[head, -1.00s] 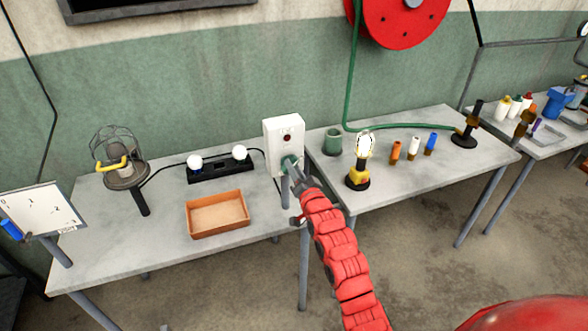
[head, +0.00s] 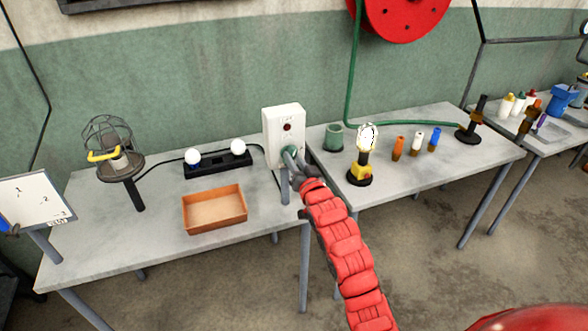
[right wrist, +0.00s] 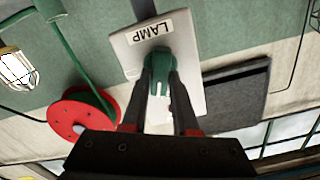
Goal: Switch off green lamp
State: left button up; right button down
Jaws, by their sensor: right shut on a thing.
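A white switch box (head: 271,137) stands at the back, near where the two tables meet. It has a dark red spot above and a green knob (head: 290,152) below. In the right wrist view the box (right wrist: 191,73) carries a LAMP label, and the green knob (right wrist: 183,96) sits between my fingers. My right gripper (head: 293,157) is shut on this knob. A caged lamp (head: 367,137) with a yellow body and black foot glows bright white on the right table. It also shows in the right wrist view (right wrist: 17,70). No left gripper shows.
An orange-brown tray (head: 188,215) lies left of the box, before a black strip (head: 218,170) with white bulbs. A green cup (head: 334,137) and small coloured bottles (head: 399,148) stand at right.

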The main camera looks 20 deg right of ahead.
jog(key=shift+a+n+b, duration=0.1)
jog(key=shift+n+b, duration=1.75)
jog(key=shift+n, duration=0.45)
jog(key=c, duration=0.7)
grip_release()
